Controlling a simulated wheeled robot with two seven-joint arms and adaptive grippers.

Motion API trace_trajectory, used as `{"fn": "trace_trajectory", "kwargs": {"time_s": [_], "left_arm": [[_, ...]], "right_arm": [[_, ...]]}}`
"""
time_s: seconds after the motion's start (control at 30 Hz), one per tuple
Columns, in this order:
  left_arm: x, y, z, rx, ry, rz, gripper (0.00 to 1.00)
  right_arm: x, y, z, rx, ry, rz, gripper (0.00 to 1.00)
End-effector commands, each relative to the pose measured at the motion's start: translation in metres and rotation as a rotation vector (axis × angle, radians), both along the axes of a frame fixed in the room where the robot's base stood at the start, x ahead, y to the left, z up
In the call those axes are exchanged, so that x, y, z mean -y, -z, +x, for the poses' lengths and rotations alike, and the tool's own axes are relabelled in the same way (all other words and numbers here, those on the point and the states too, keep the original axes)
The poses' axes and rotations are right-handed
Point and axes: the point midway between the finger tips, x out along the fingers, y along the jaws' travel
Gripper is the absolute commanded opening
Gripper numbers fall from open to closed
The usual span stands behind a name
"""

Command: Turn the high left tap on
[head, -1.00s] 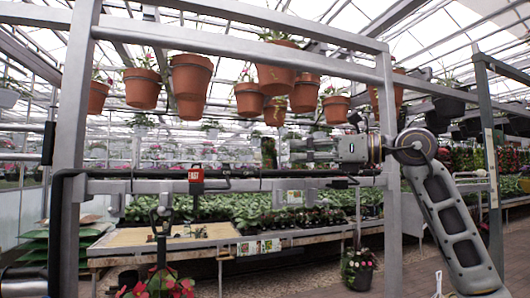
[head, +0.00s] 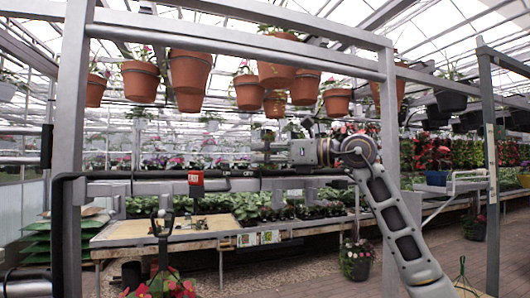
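A dark fitting with a forked top (head: 162,222) stands below the pipe, left of the tag. It may be a tap, but I cannot make out a handle or tell whether it is on. My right gripper (head: 262,152) points left, a little above the pipe and right of the tag. Its fingers look parted, with nothing between them, and appear clear of the pipe.
Terracotta pots (head: 190,72) hang in a row above my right gripper. The frame's left post (head: 72,140) and right post (head: 388,140) stand on either side. A wooden plant table (head: 150,234) is behind. Red flowers (head: 160,287) are low at the front left.

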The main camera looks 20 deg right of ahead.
Motion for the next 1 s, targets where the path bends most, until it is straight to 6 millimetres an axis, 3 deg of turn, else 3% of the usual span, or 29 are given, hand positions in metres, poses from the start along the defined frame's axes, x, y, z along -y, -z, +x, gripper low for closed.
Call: {"fn": "trace_trajectory", "kwargs": {"time_s": [0.27, 0.6, 1.0], "left_arm": [[0.0002, 0.0002, -0.0009, -0.001, 0.0, 0.0, 0.38], [0.0015, 0.0002, -0.0014, -0.001, 0.002, -0.002, 0.38], [0.0036, -0.0001, -0.0018, -0.002, 0.002, -0.003, 0.38]], "right_arm": [[-0.0005, 0.0005, 0.0006, 0.0, 0.0, 0.0, 0.38], [0.0001, 0.0003, 0.0009, 0.0, 0.002, 0.0, 0.0], [0.0001, -0.0005, 0.0017, 0.003, 0.008, 0.0, 0.0]]}}
